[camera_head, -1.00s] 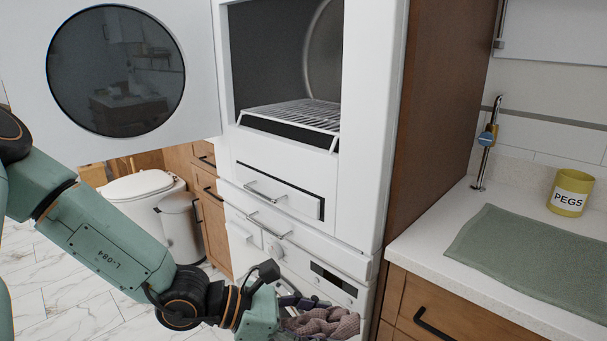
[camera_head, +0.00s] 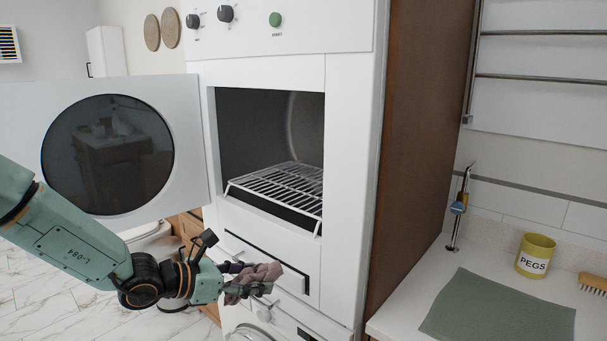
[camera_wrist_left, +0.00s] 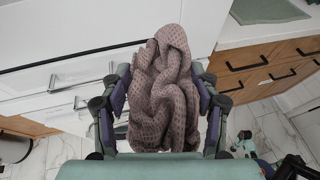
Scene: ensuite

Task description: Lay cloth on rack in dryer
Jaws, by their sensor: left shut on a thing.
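The cloth (camera_head: 262,273) is a crumpled mauve-brown waffle fabric. My left gripper (camera_head: 250,280) is shut on it, in front of the drawer below the dryer opening. The left wrist view shows the cloth (camera_wrist_left: 165,95) bunched between both fingers. The dryer (camera_head: 262,70) is white, with its round-windowed door (camera_head: 190,150) swung open to the left. The wire rack (camera_head: 285,185) lies inside at the bottom of the opening and is bare. The cloth is lower than the rack and apart from it. My right gripper is not in view.
The open door (camera_head: 25,115) stands left of the opening, above my left arm. A counter (camera_head: 400,310) at right holds a green mat (camera_head: 500,308), a yellow PEGS pot (camera_head: 535,256) and a brush (camera_head: 593,283). Drawer handles stick out below the dryer opening.

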